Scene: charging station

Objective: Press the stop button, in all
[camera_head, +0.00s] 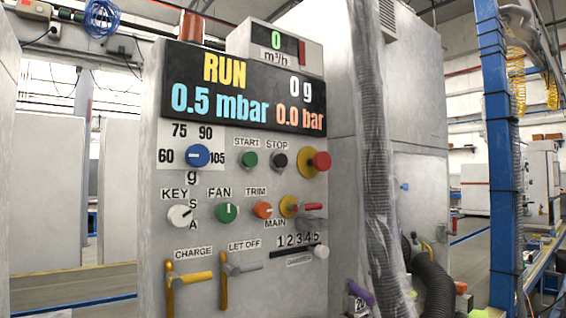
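The stop button (279,160) is a small dark round button under the STOP label on the grey control panel (225,275). It sits between the green start button (249,159) and a large red mushroom button (320,161) on a yellow plate. The display (245,88) above reads RUN, 0 g, 0.5 mbar and 0.0 bar. I cannot tell whether the stop button is pressed in. Neither of my grippers shows in the head view, and nothing covers the button.
A ribbed grey hose (372,150) hangs right of the panel.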

